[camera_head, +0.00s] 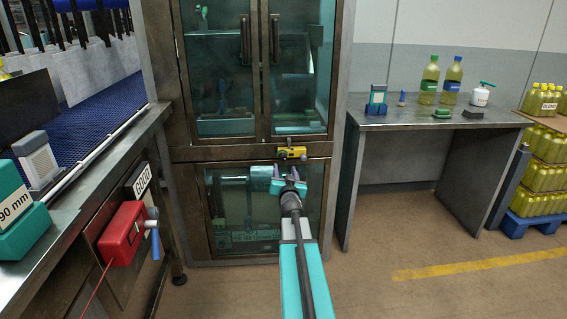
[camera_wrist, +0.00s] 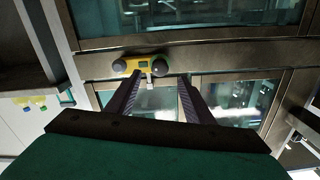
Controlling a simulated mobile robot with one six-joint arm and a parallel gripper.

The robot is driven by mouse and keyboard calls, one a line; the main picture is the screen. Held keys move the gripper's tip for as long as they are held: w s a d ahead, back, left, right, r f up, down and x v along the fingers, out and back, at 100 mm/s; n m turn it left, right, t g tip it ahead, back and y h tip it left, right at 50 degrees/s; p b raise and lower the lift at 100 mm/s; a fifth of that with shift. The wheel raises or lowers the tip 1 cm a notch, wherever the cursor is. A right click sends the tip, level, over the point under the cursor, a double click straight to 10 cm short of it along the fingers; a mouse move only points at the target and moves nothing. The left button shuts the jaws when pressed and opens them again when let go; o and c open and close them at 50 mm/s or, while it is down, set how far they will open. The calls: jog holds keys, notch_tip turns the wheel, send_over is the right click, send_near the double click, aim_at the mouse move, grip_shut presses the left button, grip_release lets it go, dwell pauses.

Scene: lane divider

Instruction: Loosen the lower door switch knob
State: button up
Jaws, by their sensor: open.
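The door switch (camera_head: 292,152) is a small yellow block on the metal crossbar between the upper and lower cabinet doors. In the wrist view the yellow switch (camera_wrist: 140,59) has a dark round knob (camera_wrist: 119,65) at its left and another dark knob (camera_wrist: 159,67) at its right. I cannot tell which is the lower knob. My gripper (camera_head: 286,171) is open and empty, just below the switch in the head view. In the wrist view my gripper (camera_wrist: 159,77) has its fingertips on either side of the right knob in the picture; contact cannot be told.
The glass cabinet has two vertical door handles (camera_head: 245,40) above the switch. A conveyor bench with a red box (camera_head: 122,232) stands at the left. A metal table (camera_head: 430,118) with bottles stands at the right. The floor between is clear.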

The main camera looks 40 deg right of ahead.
aim_at(283, 160)
jog(key=shift+b+x, duration=0.3)
jog(key=shift+x, duration=3.7)
